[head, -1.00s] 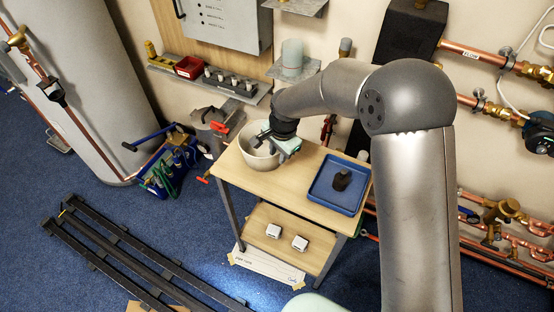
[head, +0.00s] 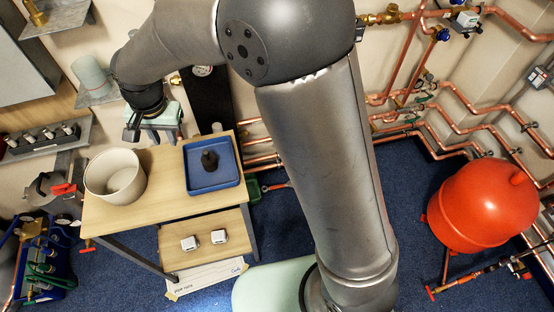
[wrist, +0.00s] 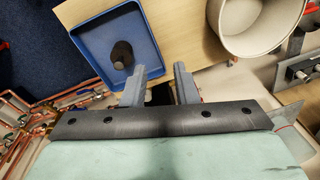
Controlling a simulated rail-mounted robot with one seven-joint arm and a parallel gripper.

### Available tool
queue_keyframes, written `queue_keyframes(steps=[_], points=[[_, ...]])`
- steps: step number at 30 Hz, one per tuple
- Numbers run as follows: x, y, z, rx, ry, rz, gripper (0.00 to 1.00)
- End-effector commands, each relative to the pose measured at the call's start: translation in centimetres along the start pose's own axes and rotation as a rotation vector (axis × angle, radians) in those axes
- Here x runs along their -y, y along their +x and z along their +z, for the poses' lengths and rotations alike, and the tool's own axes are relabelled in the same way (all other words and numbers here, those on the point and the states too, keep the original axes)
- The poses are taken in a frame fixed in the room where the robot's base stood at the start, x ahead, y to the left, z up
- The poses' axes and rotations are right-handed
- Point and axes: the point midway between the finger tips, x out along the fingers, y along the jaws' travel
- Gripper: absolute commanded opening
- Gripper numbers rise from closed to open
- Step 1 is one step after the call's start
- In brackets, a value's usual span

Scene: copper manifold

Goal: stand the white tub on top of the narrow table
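The white tub (head: 115,177) stands upright on the left part of the narrow table's wooden top (head: 165,190). In the wrist view, part of the tub (wrist: 255,25) shows at the upper right, above the table top (wrist: 190,50). My gripper (head: 132,132) is near the table's back edge, to the upper right of the tub and apart from it. In the wrist view, the two fingers of my gripper (wrist: 160,80) are spread with nothing between them.
A blue tray (head: 213,178) holding a dark object (head: 209,160) sits right of the tub. A wall shelf with a pale cylinder (head: 91,76) is behind. A red tank (head: 483,205) stands at the right.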

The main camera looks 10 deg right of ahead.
Motion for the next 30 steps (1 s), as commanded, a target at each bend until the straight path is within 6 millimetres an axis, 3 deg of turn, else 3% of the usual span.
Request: queue_keyframes(steps=[1, 4, 6, 9, 12, 15, 18, 30], points=[[-4.8, -2.2, -1.1, -0.021, -0.006, 0.016, 0.27], [-14.2, -5.2, -0.9, -0.032, -0.052, 0.055, 0.27], [-20.0, -6.7, 0.6, -0.031, -0.084, 0.075, 0.27], [-26.7, -7.8, 3.7, -0.020, -0.121, 0.089, 0.27], [-31.0, -7.9, 7.0, -0.008, -0.154, 0.090, 0.27], [-33.4, -7.7, 9.4, 0.002, -0.179, 0.086, 0.27], [-34.3, -7.5, 10.6, 0.006, -0.194, 0.082, 0.27], [-34.5, -7.4, 10.8, 0.009, -0.201, 0.081, 0.27]])
